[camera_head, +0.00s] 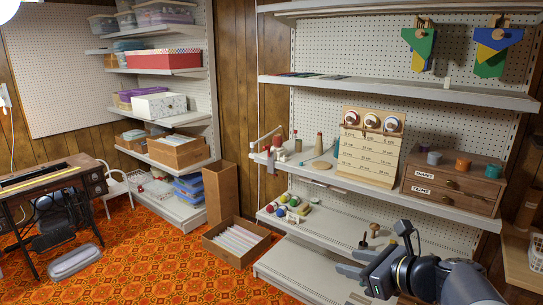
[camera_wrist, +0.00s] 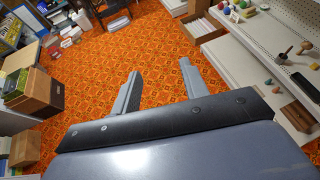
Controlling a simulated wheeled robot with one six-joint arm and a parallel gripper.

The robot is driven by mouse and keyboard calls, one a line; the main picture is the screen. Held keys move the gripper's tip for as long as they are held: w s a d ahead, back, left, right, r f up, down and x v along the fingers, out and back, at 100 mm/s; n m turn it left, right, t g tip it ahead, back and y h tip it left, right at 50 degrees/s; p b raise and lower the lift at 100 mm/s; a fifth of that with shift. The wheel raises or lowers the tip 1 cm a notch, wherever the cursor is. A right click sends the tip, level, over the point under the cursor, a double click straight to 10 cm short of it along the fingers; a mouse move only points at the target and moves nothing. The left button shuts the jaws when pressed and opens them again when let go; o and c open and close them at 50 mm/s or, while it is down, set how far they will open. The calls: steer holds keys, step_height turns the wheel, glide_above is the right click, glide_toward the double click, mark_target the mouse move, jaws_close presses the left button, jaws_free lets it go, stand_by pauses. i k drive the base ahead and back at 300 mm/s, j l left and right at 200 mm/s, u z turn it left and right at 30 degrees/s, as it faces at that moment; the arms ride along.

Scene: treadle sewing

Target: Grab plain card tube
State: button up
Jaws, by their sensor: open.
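I cannot pick out a plain card tube for certain. My gripper (camera_head: 345,262) is in front of the lower shelves at the right, apart from these things. In the wrist view my gripper (camera_wrist: 160,68) has its fingers spread, with only orange carpet between them.
A tall brown carton (camera_head: 219,193) stands behind the floor box. A wooden spool board (camera_head: 369,152) and a drawer cabinet (camera_head: 451,190) fill the shelf's right. Mushroom-shaped pieces (camera_head: 374,228) stand on the lower shelf near my gripper.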

mark_target(277, 140)
steer(key=i+j, duration=0.1)
steer(key=i, duration=0.65)
steer(key=i+z, duration=0.1)
steer(key=i, duration=0.7)
steer(key=i+j, duration=0.2)
steer(key=i, duration=0.55)
steer(key=i+j, duration=0.15)
steer(key=i, duration=0.6)
steer(key=z, duration=0.05)
